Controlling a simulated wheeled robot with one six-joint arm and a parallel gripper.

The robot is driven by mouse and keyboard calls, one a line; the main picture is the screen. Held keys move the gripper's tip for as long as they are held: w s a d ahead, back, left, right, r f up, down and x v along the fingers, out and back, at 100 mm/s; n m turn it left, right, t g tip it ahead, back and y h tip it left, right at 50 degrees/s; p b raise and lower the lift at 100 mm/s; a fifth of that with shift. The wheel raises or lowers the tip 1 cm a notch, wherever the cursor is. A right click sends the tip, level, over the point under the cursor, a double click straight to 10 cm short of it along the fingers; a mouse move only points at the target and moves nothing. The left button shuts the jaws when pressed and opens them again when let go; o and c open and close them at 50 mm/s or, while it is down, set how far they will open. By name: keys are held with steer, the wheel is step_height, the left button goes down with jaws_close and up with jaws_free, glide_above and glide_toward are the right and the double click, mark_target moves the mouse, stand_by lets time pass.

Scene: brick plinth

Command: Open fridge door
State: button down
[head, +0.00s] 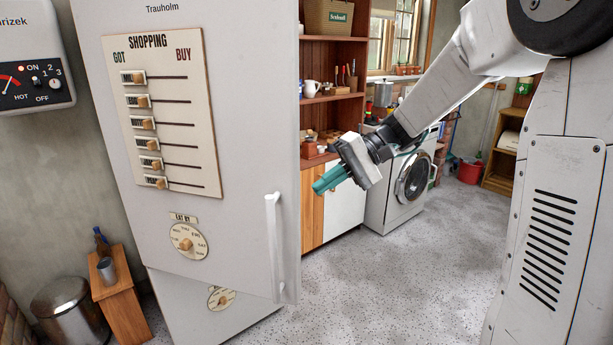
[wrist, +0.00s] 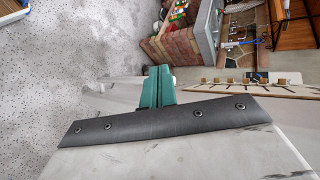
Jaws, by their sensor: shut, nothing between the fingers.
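The white fridge door (head: 235,120) fills the left of the head view and carries a shopping board (head: 165,115) and a dial. Its upright white handle (head: 274,245) is near the right edge. The door's lower right corner juts past the section below, so it looks slightly ajar; how far I cannot tell. My gripper (head: 318,186) has teal fingers, shut and empty, just right of the door edge in the picture and higher than most of the handle. In the wrist view the closed fingers (wrist: 159,72) point at a pale surface; contact is unclear.
A wooden cabinet (head: 312,205) and a washing machine (head: 402,190) stand behind my gripper. A small wooden stool (head: 122,300) and a metal bin (head: 70,310) are at lower left. The speckled floor (head: 400,285) right of the fridge is clear.

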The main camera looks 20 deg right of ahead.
steer(key=w+d+f+m+t+y, duration=0.1)
steer(key=w+d+f+t+y, duration=0.15)
steer(key=w+d, duration=0.4)
steer(key=w+d+f+m+t+y, duration=0.1)
steer(key=w+d+f+t+y, duration=0.2)
steer(key=w+d, duration=0.4)
steer(key=w+a+t, duration=0.1)
steer(key=a, duration=1.1)
steer(key=shift+w+r+h, duration=0.2)
steer(key=shift+w+h, duration=0.1)
steer(key=shift+h, duration=0.15)
